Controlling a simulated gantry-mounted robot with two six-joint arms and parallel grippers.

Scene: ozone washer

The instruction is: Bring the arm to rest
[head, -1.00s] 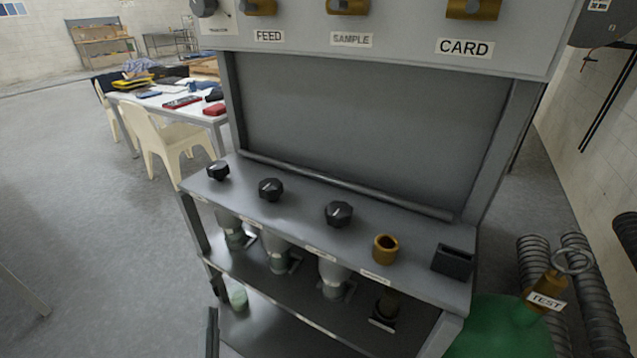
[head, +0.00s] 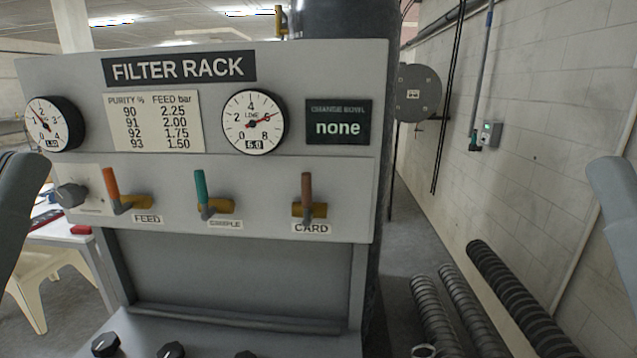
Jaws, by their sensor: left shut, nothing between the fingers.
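A grey part of my left arm (head: 22,205) shows at the left edge of the head view, beside the filter rack (head: 240,265). A grey part of my right arm (head: 615,195) shows at the right edge, in front of the pale block wall. No fingers of either gripper can be made out. Neither visible arm part appears to hold anything. The rack stands upright in the middle, with the FEED lever (head: 112,190), SAMPLE lever (head: 201,192) and CARD lever (head: 306,192) all pointing up.
Two gauges, the left one (head: 50,122) and the right one (head: 254,120), and a dark panel reading "none" (head: 338,121) are on the rack. Black knobs (head: 171,350) line its lower shelf. A cream chair (head: 38,280) stands left. Ribbed hoses (head: 520,300) lie right.

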